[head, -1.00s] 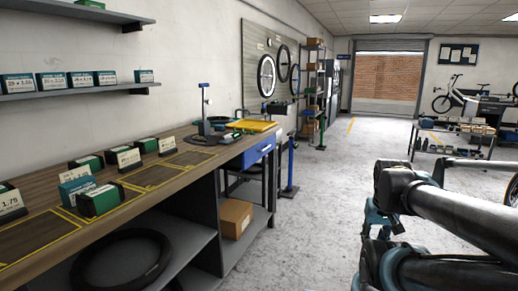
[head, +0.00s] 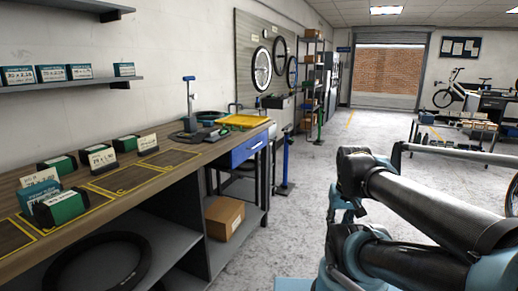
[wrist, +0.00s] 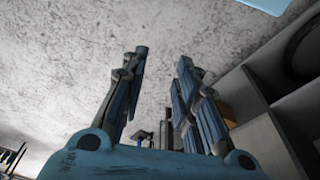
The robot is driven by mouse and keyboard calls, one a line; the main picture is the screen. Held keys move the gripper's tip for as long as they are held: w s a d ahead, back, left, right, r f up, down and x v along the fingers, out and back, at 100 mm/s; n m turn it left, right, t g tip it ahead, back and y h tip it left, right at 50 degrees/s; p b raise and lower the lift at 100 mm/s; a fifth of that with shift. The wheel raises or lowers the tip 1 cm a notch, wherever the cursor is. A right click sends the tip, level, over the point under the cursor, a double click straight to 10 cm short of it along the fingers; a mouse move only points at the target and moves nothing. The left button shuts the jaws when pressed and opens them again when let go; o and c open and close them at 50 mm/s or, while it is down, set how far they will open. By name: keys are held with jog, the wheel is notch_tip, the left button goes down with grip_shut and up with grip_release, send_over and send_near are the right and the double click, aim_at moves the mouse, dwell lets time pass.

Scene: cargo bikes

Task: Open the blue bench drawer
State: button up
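The blue bench drawer (head: 249,149) is set under the far end of the wooden workbench top, left of centre in the head view. Its front looks closed against the bench. In the wrist view my gripper (wrist: 160,72) has two fingers spread apart with only floor between them, so it is open and empty. In the head view my arm fills the lower right, and the fingertips cannot be made out there. The arm is to the right of the drawer and nearer the camera, apart from it. The drawer is not clearly seen in the wrist view.
The workbench (head: 130,178) runs along the left, with small boxes and a yellow tray (head: 243,121) on top. A cardboard box (head: 224,217) and a tyre (head: 100,262) lie on its lower shelf. A blue stand (head: 285,160) is beyond the drawer. Floor right of the bench is clear.

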jog(key=w+a+r+m+y, duration=0.1)
jog(key=w+a+r+y, duration=0.25)
jog(key=w, duration=0.75)
jog(key=w+a+r+t+y, duration=0.15)
jog(key=w+a+r, duration=0.35)
jog(key=w, duration=0.5)
jog(key=w+a+r+m+g+y, duration=0.1)
jog(key=w+a+r+y, duration=0.3)
jog(key=w, duration=0.7)
jog(key=w+a+f+m+t+y, duration=0.1)
jog(key=w+f+y, duration=0.2)
jog(key=w, duration=1.2)
jog(key=w+a+f+m+t+y, duration=0.1)
jog(key=w+a+f+t+y, duration=0.2)
jog(key=w, duration=1.2)
jog(key=w+a+f, duration=0.2)
jog(key=w+a, duration=0.1)
jog(key=a, duration=0.4)
jog(key=w+a+f+g, duration=0.1)
jog(key=w+a+f, duration=0.1)
jog(key=a, duration=0.5)
jog(key=shift+w+a, duration=0.2)
jog(key=shift+w, duration=0.25)
jog(key=shift+c, duration=0.3)
grip_shut()
